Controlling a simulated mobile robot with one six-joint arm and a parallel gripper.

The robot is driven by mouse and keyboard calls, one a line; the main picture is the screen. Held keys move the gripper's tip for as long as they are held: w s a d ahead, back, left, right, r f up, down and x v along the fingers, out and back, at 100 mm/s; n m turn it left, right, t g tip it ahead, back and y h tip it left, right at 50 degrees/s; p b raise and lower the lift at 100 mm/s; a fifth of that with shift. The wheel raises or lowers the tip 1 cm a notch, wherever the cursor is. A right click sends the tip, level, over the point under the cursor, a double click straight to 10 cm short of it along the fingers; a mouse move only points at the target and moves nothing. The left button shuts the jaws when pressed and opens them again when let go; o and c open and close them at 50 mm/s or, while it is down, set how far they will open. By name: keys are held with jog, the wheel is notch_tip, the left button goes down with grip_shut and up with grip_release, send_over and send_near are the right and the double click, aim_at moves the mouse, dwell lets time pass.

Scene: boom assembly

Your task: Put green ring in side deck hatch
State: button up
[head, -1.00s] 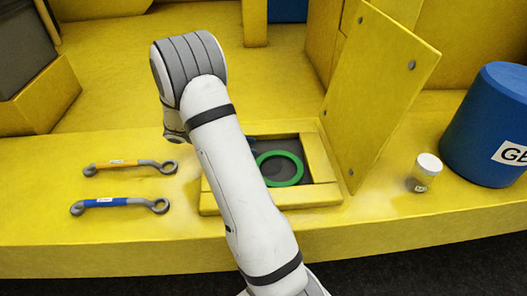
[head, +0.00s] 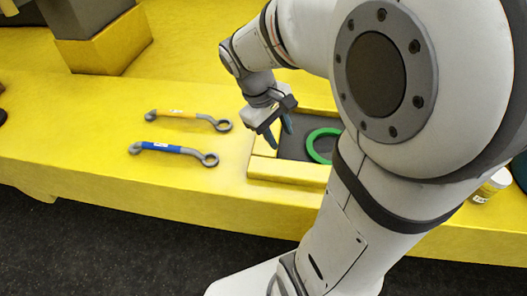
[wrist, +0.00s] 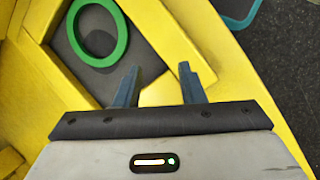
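The green ring (head: 322,145) lies flat on the dark floor of the side deck hatch (head: 262,167), inside its yellow frame; my arm hides part of the hatch in the head view. In the wrist view the whole ring (wrist: 90,32) shows on the dark hatch floor. My gripper (head: 278,130) is above the left part of the hatch, apart from the ring. In the wrist view its two blue-grey fingers (wrist: 160,82) are spread with nothing between them.
Two wrenches lie on the yellow deck left of the hatch, one with an orange band (head: 190,115) and one with a blue band (head: 170,150). A small jar (head: 490,187) stands at the right. A dark floor (head: 110,240) lies below the deck's front edge.

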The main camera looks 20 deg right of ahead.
jog(key=s+a+r+m+t+y, duration=0.2)
jog(key=s+a+m+t+y, duration=0.1)
jog(key=s+a, duration=0.3)
jog(key=shift+s+a+m+t, duration=0.2)
jog(key=shift+m+t, duration=0.4)
jog(key=shift+t, duration=0.2)
